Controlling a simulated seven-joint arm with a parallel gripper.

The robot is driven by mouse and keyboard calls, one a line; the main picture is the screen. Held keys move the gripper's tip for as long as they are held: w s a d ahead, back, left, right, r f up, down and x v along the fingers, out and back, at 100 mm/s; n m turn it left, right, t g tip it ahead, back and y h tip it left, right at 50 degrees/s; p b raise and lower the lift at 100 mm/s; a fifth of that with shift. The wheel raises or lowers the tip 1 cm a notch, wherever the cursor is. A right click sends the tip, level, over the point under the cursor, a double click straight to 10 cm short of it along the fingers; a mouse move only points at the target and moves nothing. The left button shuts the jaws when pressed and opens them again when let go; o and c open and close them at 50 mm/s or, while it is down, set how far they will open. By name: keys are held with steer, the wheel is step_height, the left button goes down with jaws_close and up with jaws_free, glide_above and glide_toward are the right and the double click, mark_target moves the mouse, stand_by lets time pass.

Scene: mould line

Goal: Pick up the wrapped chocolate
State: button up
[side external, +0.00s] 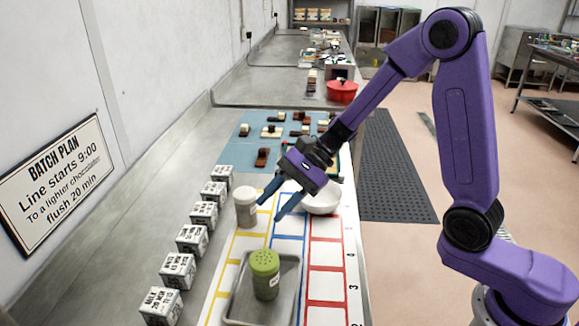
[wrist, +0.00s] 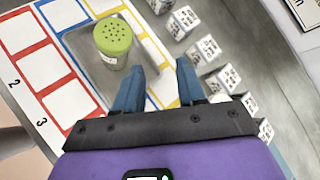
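I cannot make out which piece is the wrapped chocolate. Several small brown and cream pieces lie on a blue mat (side external: 230,150) behind my gripper in the side external view, among them a brown piece (side external: 262,157) and a cream piece (side external: 244,130). They are too small there to show a wrapper. My gripper (side external: 269,211) is open, with its blue fingers apart, pointing down above the striped board.
A green-lidded shaker (side external: 265,275) stands on a grey tray (side external: 289,290); the shaker also shows in the wrist view (wrist: 112,45). A white-lidded shaker (side external: 246,208) is close to my left finger.

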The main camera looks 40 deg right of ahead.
steer(key=w+d+m+t, duration=0.5)
steer(key=w+m, duration=0.2)
steer(key=w+d+f+m+t+h, duration=0.1)
steer(key=d+f+m+t+h, duration=0.25)
steer(key=d+m, duration=0.55)
steer(key=w+d+f+m+t+h, duration=0.15)
steer(key=d+m+t+h, duration=0.35)
steer(key=d, duration=0.8)
steer(key=shift+m+g, duration=0.4)
steer(key=shift+g, duration=0.35)
steer(key=x, duration=1.1)
steer(key=f+x, duration=0.1)
steer(key=x, duration=0.4)
steer(key=shift+w+d+f, duration=0.1)
steer(key=shift+w, duration=0.05)
steer(key=c, duration=0.7)
